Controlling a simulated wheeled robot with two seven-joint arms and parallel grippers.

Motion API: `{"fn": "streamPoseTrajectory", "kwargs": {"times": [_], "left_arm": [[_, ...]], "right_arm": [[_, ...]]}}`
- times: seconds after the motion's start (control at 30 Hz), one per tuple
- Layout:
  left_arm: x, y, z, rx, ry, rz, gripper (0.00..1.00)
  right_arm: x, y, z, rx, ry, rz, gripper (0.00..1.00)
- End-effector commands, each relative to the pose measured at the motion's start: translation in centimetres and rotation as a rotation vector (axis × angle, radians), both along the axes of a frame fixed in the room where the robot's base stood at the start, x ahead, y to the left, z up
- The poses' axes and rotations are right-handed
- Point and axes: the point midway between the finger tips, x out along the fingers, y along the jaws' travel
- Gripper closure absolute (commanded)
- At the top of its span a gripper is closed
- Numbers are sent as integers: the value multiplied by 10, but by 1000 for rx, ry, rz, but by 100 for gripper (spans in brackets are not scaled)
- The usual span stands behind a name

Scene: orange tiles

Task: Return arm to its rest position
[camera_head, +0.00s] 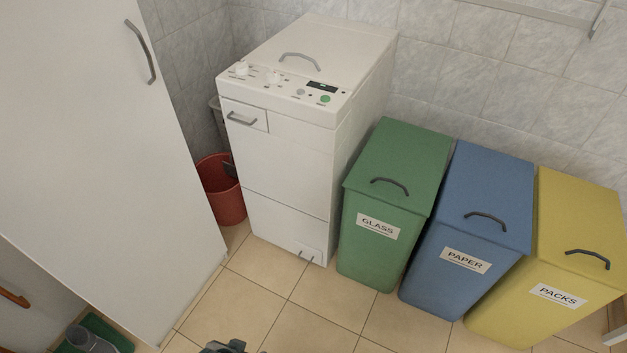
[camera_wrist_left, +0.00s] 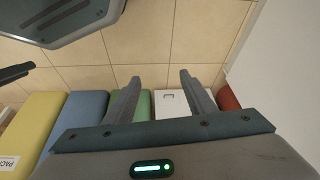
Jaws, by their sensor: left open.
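My left gripper (camera_wrist_left: 159,76) is open and empty in the left wrist view, its two grey fingers apart over the tiled floor. That view looks upside down, with the bins beyond the fingers. In the head view only a small dark piece of my own body shows at the bottom edge, and I cannot tell which part it is. A dark bar at the left edge of the wrist view is cut off and unclear. My right gripper is not clearly visible in either view.
A white top-loading washing machine (camera_head: 285,165) stands by the wall, with a red bucket (camera_head: 222,190) to its left. Green (camera_head: 398,165), blue (camera_head: 480,190) and yellow (camera_head: 580,210) bins stand at right. A white cabinet (camera_head: 90,130) fills the left. The tiled floor (camera_head: 310,325) in front is clear.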

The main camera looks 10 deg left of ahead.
Motion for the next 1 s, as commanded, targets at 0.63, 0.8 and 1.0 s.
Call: {"fn": "streamPoseTrajectory", "kwargs": {"times": [0.63, 0.8, 1.0], "left_arm": [[-30, -14, -157, -40, -88, -21, 50], [-32, -14, -160, -41, -92, -22, 50], [-32, -14, -160, -40, -92, -21, 50]], "right_arm": [[20, 17, 11, 30, -95, 8, 69], [17, 17, 9, 30, -94, 10, 69], [11, 17, 7, 29, -84, 10, 69]]}}
